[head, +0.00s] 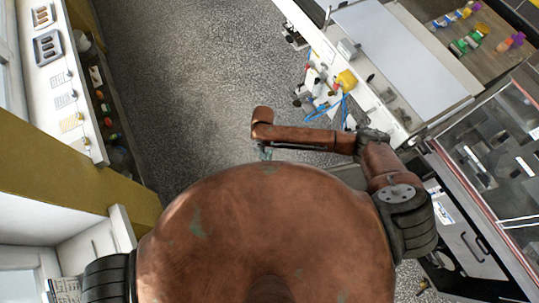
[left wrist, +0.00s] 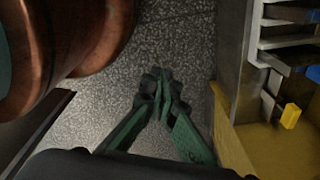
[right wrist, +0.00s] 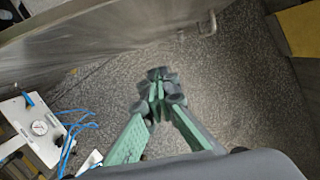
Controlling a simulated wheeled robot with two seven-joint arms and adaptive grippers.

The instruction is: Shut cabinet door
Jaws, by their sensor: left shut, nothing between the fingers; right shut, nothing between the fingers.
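A grey metal panel with a bar handle, apparently the cabinet door (right wrist: 130,38), stretches across the top of the right wrist view. Its handle (right wrist: 208,26) is near the panel's right end. My right gripper (right wrist: 160,76) is shut and empty over the floor, apart from the panel and below it in the picture. In the head view only a teal bit of the right gripper (head: 266,154) shows past my body. A grey cabinet front (head: 468,244) with a handle stands at the lower right there. My left gripper (left wrist: 161,78) is shut and empty over the floor; the head view does not show it.
A machine with blue hoses (head: 345,108) stands beyond my right arm, with a glass-topped unit (head: 500,150) to its right. A counter with trays (head: 65,80) runs along the left. A yellow block (left wrist: 290,116) lies near metal shelving. Speckled floor (head: 190,90) between is clear.

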